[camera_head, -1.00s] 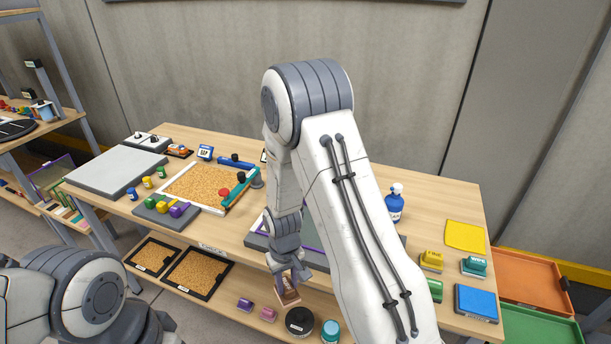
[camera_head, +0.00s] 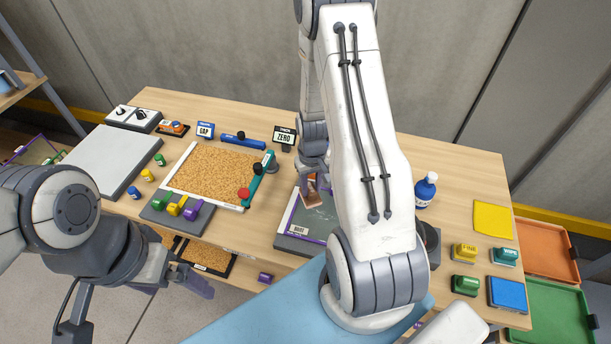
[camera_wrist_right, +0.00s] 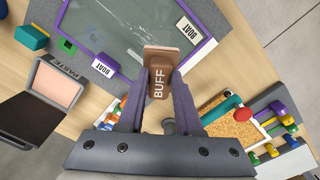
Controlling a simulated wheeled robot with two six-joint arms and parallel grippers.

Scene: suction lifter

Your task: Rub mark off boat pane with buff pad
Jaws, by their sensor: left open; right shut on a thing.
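The boat pane (camera_head: 317,222) lies flat near the table's front, grey-green in a purple frame with BOAT labels. It also shows in the right wrist view (camera_wrist_right: 120,28), with faint pale streaks on its surface. My right gripper (camera_head: 313,178) is shut on the brown buff pad (camera_head: 311,198), lettered BUFF in the wrist view (camera_wrist_right: 158,88). The pad is over the pane; I cannot tell whether it touches. My right arm hides the pane's right part in the head view. My left gripper (camera_head: 135,312) is open and empty, in front of the table's left front edge.
A cork board (camera_head: 215,172) with a red knob lies left of the pane. A PASTE box (camera_wrist_right: 55,90) stands beside the pane. A blue bottle (camera_head: 425,190), a yellow cloth (camera_head: 493,221), labelled blocks and a blue pad (camera_head: 508,294) are at the right.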

